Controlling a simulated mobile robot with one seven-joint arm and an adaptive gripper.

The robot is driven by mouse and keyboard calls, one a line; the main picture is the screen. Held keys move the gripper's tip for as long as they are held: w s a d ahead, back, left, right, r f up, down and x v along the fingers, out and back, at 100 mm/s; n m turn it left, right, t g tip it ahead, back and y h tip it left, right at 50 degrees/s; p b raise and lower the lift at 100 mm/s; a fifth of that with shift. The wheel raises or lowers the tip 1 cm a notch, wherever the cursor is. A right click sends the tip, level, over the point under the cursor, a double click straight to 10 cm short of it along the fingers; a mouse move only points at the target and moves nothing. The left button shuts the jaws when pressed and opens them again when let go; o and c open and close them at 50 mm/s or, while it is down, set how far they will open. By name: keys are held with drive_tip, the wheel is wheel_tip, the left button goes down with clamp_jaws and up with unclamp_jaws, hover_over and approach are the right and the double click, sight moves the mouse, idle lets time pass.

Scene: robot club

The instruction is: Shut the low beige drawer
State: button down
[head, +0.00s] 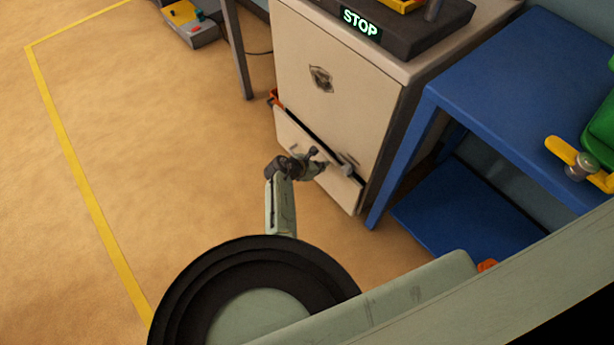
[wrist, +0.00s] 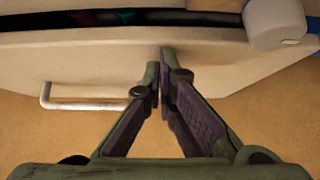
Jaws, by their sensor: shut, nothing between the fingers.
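The low beige drawer (head: 322,169) is at the bottom of the beige cabinet (head: 338,62). It stands partly open, with a dark gap along its top edge. In the wrist view the drawer front (wrist: 90,65) spans the upper part, with a pale bar handle (wrist: 88,104) on the left. My gripper (head: 316,160) is in front of the drawer; in the wrist view my gripper (wrist: 161,75) has its fingertips together at the drawer front, with nothing between them. I cannot tell whether the tips touch it. Most of the drawer's inside is hidden.
A blue table (head: 520,80) with a low shelf (head: 465,215) stands close to the cabinet's right. A dark box with a STOP sign (head: 360,23) sits on the cabinet. The floor (head: 160,150) to the left is clear, with a yellow line (head: 85,190).

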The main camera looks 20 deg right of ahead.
sight(329, 159)
drive_tip(key=d, duration=0.1)
drive_tip(key=w+d, duration=0.1)
drive_tip(key=d, duration=0.1)
drive_tip(key=shift+d, duration=0.1)
drive_tip(key=shift+w+d+r, duration=0.1)
drive_tip(key=shift+r, duration=0.05)
